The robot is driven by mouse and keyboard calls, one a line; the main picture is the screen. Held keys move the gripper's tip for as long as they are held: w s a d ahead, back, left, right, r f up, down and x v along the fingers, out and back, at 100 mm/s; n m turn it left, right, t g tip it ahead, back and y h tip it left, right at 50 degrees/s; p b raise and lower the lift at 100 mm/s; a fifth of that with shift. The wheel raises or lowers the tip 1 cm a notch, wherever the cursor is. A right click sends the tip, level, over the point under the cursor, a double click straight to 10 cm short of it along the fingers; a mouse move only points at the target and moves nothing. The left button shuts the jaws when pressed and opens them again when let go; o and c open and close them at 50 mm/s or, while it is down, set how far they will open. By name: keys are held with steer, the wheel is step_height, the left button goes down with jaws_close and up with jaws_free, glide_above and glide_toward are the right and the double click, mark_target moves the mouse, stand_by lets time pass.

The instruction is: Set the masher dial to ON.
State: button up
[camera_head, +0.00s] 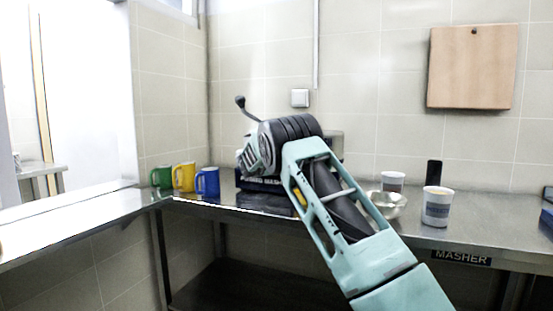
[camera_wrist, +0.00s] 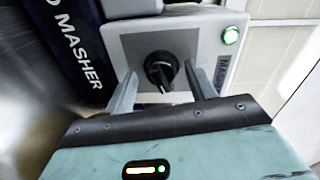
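The masher dial (camera_wrist: 161,70) is a round black knob on the grey front panel of the masher (camera_wrist: 205,48), seen in the wrist view. The dial's markings are too small to read. In the head view my arm hides most of the masher (camera_head: 262,185), and the dial and fingertips are hidden there.
Green (camera_head: 162,177), yellow (camera_head: 184,176) and blue mugs (camera_head: 208,182) stand left of the masher on the steel counter (camera_head: 440,238). A metal bowl (camera_head: 392,208) and white tubs (camera_head: 437,206) stand to the right. A wooden board (camera_head: 472,67) hangs on the wall.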

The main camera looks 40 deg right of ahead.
steer(key=b+v, duration=0.1)
steer(key=v, duration=1.6)
steer(key=shift+a, duration=0.2)
steer(key=shift+a+f, duration=0.1)
